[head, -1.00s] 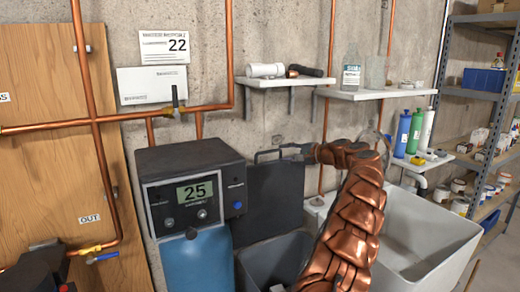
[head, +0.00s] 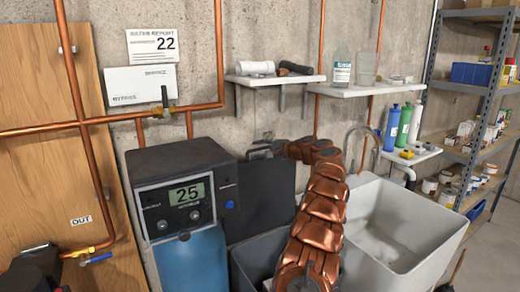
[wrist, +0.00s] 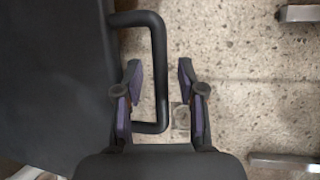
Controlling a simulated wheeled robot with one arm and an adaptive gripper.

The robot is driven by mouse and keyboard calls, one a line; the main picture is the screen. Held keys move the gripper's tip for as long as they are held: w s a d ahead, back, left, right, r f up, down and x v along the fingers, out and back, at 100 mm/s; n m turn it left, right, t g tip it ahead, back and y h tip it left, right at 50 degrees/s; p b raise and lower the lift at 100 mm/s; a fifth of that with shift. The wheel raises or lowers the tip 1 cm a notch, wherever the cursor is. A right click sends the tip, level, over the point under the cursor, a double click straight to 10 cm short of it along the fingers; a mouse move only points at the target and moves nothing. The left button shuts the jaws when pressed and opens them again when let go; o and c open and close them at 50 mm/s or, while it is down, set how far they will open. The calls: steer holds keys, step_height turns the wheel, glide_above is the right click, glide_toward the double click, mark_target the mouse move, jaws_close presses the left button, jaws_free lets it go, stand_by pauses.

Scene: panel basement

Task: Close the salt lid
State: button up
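The salt lid (head: 262,200) is a dark panel standing upright against the wall, behind the open dark grey salt bin (head: 243,262). Its black loop handle (head: 257,152) is at the top edge. In the wrist view the lid (wrist: 55,80) fills the left side, and its handle (wrist: 160,75) sticks out to the right. My gripper (wrist: 160,75) is open, with one finger on each side of the handle's long bar. I cannot tell if either finger touches it. In the head view my copper-coloured arm hides part of the bin and the lid's right side.
A softener with a display (head: 188,195) stands left of the lid. A white sink (head: 455,222) is to the right. Above are a shelf (head: 350,91) and copper pipes. Blue and green bottles (head: 404,127) stand on a small ledge near metal racking (head: 480,90).

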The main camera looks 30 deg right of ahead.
jaws_close()
stand_by(0.4)
stand_by(0.4)
